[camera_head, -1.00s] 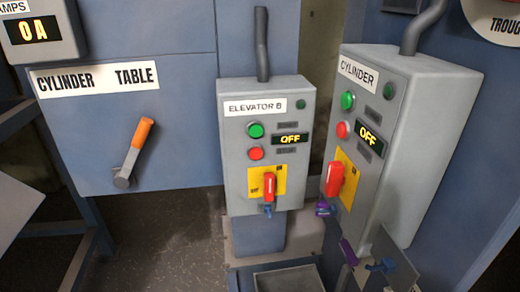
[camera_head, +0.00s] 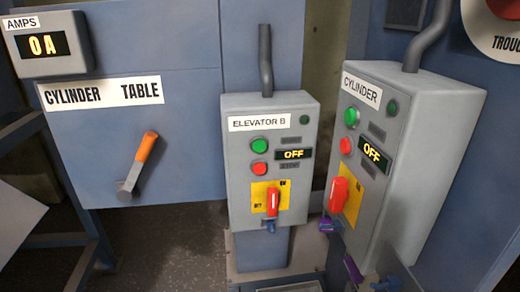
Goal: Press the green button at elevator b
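The elevator B box (camera_head: 240,205) is a grey control box in the middle, with a label reading ELEVATOR B (camera_head: 259,122). Its green button (camera_head: 259,145) sits on the upper left of the panel, above a red button (camera_head: 260,169). A display (camera_head: 293,154) beside them reads OFF in yellow. Below is a red rotary handle (camera_head: 272,203), standing upright on a yellow plate, with a small blue piece under it. Neither of my grippers is in view, and nothing covers the green button.
A similar grey CYLINDER box (camera_head: 440,140) stands close on the right, also reading OFF, with its own green button (camera_head: 351,117). On the left are a CYLINDER TABLE panel (camera_head: 100,140) with an orange-handled lever (camera_head: 138,162) and an AMPS meter (camera_head: 45,44) reading 0 A.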

